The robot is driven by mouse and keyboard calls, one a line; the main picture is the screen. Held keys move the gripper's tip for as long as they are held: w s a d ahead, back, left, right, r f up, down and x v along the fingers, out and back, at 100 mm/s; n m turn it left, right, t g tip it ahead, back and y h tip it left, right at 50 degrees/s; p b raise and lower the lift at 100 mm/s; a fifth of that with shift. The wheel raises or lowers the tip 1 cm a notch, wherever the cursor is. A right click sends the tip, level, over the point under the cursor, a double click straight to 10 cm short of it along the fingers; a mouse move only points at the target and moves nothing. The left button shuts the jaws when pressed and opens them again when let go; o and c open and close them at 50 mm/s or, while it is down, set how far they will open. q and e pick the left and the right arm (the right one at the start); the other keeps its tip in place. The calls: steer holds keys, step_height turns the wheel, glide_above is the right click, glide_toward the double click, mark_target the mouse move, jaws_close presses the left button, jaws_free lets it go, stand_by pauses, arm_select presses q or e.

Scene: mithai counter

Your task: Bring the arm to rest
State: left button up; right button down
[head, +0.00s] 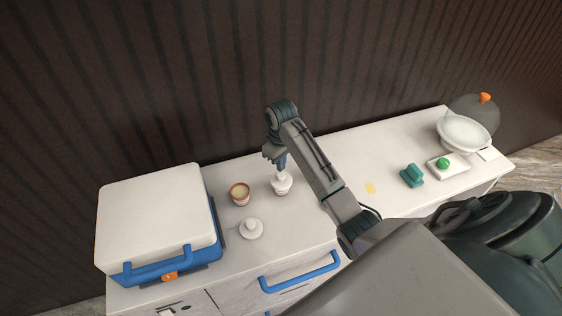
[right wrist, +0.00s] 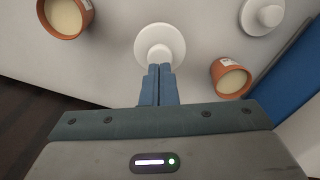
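My right gripper (head: 282,168) points down just above a white knobbed lid (head: 281,185) on the counter's back part. In the right wrist view its two blue fingers (right wrist: 160,70) are together with almost no gap, and nothing shows between them. The lid (right wrist: 160,40) lies just beyond the fingertips there; I cannot tell if they touch its knob. What is beneath the lid is hard to see. My right arm reaches across the counter from the lower right. My left gripper is not in view.
An open terracotta cup (head: 240,194) and a second white lid (head: 251,229) stand left of the gripper. Another cup (right wrist: 66,16) shows in the wrist view. A white-and-blue box (head: 155,220) is at left.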

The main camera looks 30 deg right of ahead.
steer(key=shift+f, duration=1.1)
steer(key=shift+s, duration=0.1)
